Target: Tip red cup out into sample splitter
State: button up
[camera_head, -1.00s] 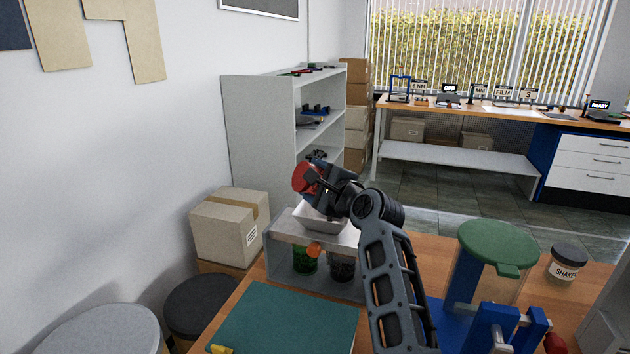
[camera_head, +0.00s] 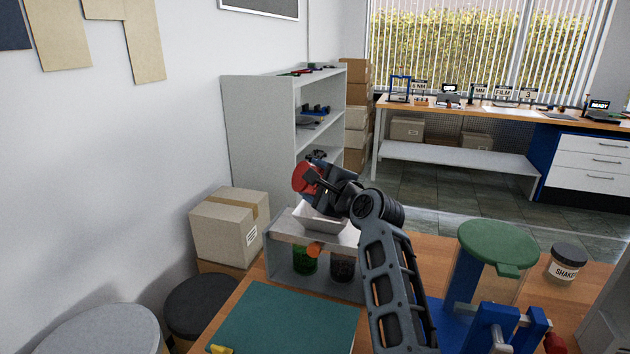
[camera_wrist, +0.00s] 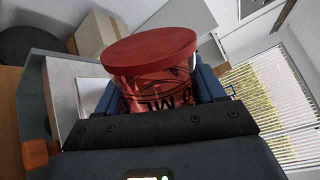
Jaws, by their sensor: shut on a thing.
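My gripper (camera_head: 318,184) is shut on the red cup (camera_head: 304,178) and holds it, tilted, above the sample splitter (camera_head: 291,225). The splitter is a grey box with a white hopper (camera_head: 322,219) on top and an orange knob (camera_head: 316,250) in front. In the wrist view, the red cup (camera_wrist: 150,52) sits between the blue fingers, its red disc-shaped end toward the camera and dark lettering on its side. Part of the splitter (camera_wrist: 85,75) and the orange knob (camera_wrist: 40,152) show to the left. The cup's contents and mouth are not visible.
A green container (camera_head: 304,262) and a dark one (camera_head: 342,268) stand inside the splitter. A teal mat (camera_head: 285,318) lies in front. A green-topped device (camera_head: 497,243) and a SHAKE jar (camera_head: 566,262) stand to the right. A cardboard box (camera_head: 229,228) is at left.

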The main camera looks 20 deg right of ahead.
jog(key=shift+r, duration=0.1)
jog(key=shift+r, duration=1.9)
jog(key=n, duration=0.4)
jog(key=n+h, duration=0.1)
jog(key=shift+r+n, duration=0.3)
jog(key=shift+n, duration=0.1)
jog(key=n+h, duration=0.1)
jog(key=n, duration=0.3)
jog(key=shift+r+n+b, duration=0.15)
jog(key=shift+n+b, duration=0.15)
jog(key=shift+n, duration=0.1)
jog(key=n+h+b, duration=0.1)
jog(key=n, duration=0.3)
jog(key=shift+r+n+t, duration=0.15)
jog(key=shift+n+t, duration=0.15)
jog(key=shift+t, duration=0.1)
jog(key=n, duration=0.4)
jog(key=shift+d+r+t+b, duration=0.1)
jog(key=shift+r+t+b, duration=0.2)
jog(key=shift+b, duration=0.1)
jog(key=shift+r+n, duration=0.1)
jog(key=shift+n, duration=0.8)
